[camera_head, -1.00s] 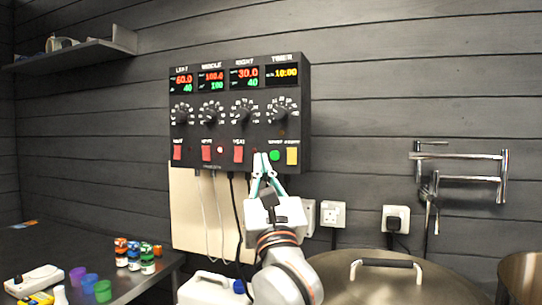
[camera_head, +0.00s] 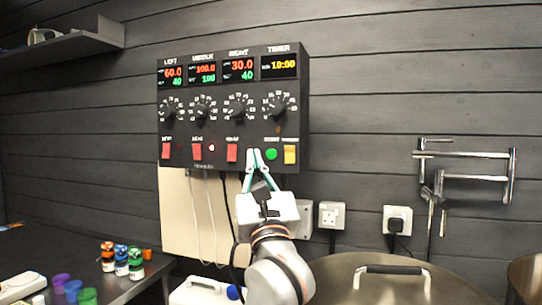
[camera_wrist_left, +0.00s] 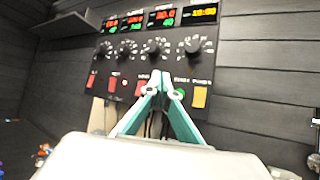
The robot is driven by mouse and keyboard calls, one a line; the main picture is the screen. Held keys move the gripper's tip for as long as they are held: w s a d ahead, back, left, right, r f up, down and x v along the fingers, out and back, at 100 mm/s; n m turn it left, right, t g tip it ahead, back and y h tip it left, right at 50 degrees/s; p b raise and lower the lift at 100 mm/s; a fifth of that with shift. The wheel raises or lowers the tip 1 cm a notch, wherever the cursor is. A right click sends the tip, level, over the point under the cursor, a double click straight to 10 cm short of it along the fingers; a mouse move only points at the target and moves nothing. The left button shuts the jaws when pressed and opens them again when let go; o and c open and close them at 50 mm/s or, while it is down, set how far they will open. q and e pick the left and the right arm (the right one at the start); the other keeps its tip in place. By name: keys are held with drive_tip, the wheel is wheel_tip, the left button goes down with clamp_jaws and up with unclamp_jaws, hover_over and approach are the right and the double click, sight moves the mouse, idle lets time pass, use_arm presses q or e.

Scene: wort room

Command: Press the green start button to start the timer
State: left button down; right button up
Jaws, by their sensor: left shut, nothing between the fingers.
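The green start button (camera_head: 271,154) is on the lower right of the black control panel (camera_head: 232,133), left of a yellow switch (camera_head: 290,154). The timer display (camera_head: 279,66) above reads 10:00. My left gripper (camera_head: 254,152) is shut and empty, its tips just left of the green button and near the panel face. In the left wrist view the tips (camera_wrist_left: 162,76) rise in front of the panel, and the green button (camera_wrist_left: 179,93) shows partly behind the right finger. I cannot tell whether the tips touch the panel. My right gripper is not in view.
Red switches (camera_head: 232,152) sit to the left on the panel. Below are a kettle lid with a handle (camera_head: 391,270), a white jug (camera_head: 204,291) and wall sockets (camera_head: 332,215). A table at left holds small bottles (camera_head: 121,261) and coloured cups (camera_head: 73,289).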

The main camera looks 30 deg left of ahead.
sight(268, 157)
use_arm(q)
drive_tip(key=shift+w+a+b, duration=0.3)
drive_tip(key=shift+w+b, duration=0.15)
drive_tip(key=shift+w, duration=0.9)
drive_tip(key=shift+w+a+b, duration=0.35)
drive_tip(key=shift+w+b, duration=0.1)
drive_tip(key=shift+w, duration=0.9)
drive_tip(key=shift+w+a+b, duration=0.3)
drive_tip(key=shift+w+b, duration=0.15)
drive_tip(key=shift+w, duration=0.9)
drive_tip(key=shift+w, duration=0.15)
drive_tip(key=shift+w+a, duration=0.1)
drive_tip(key=shift+w, duration=0.2)
